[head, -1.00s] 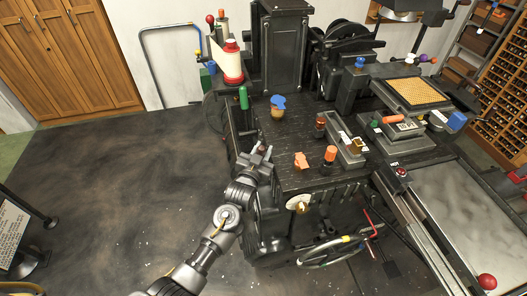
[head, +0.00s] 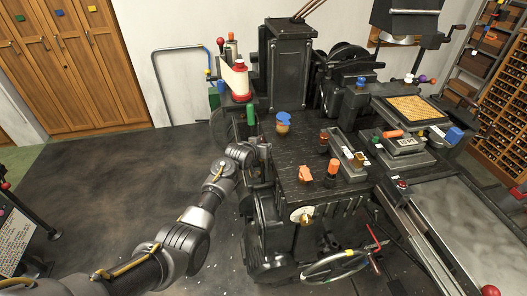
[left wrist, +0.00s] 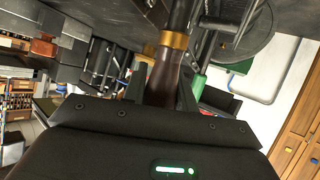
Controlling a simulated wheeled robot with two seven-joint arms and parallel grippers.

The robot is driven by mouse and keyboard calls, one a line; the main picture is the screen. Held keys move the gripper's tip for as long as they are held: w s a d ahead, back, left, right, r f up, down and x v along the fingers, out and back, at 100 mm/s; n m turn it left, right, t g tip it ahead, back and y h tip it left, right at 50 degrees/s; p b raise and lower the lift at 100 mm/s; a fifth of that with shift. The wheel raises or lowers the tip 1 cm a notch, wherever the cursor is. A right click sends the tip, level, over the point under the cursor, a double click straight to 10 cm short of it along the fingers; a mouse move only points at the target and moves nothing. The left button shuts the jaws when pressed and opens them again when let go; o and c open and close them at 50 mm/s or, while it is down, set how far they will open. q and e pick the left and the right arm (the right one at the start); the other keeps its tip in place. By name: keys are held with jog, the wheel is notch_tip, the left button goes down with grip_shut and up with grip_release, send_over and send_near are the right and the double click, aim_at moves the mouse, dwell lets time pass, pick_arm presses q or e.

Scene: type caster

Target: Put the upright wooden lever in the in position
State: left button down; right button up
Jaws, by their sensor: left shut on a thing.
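The wooden lever (left wrist: 163,82) has a dark brown handle below a brass collar (left wrist: 174,40) and a dark metal rod. In the left wrist view the handle runs down between the fingers of my left gripper (left wrist: 160,98), which is shut on it. In the head view my left gripper (head: 259,156) is at the left edge of the machine's dark top (head: 300,150), just below a green handle. There the lever is mostly hidden by the gripper and too small to make out clearly. My right gripper is not in view.
The green handle (head: 251,114) and a blue-topped knob (head: 283,121) stand near the gripper. Orange knobs (head: 305,174) stand further right on the machine. A handwheel (head: 335,266) is at its front. The floor left of the machine is open.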

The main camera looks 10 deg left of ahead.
pick_arm(q)
jog(key=shift+w+a, duration=0.2)
jog(key=shift+w, duration=0.15)
jog(key=c, duration=1.4)
grip_release()
jog(key=shift+c, duration=0.2)
jog(key=o, duration=0.3)
jog(key=shift+w+f, duration=0.15)
jog(key=shift+f, duration=0.05)
jog(key=shift+o, duration=0.2)
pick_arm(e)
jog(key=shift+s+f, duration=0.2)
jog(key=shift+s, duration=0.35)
pick_arm(q)
jog(key=v, duration=1.1)
jog(key=shift+w+r+b, duration=0.15)
jog(key=shift+b, duration=0.15)
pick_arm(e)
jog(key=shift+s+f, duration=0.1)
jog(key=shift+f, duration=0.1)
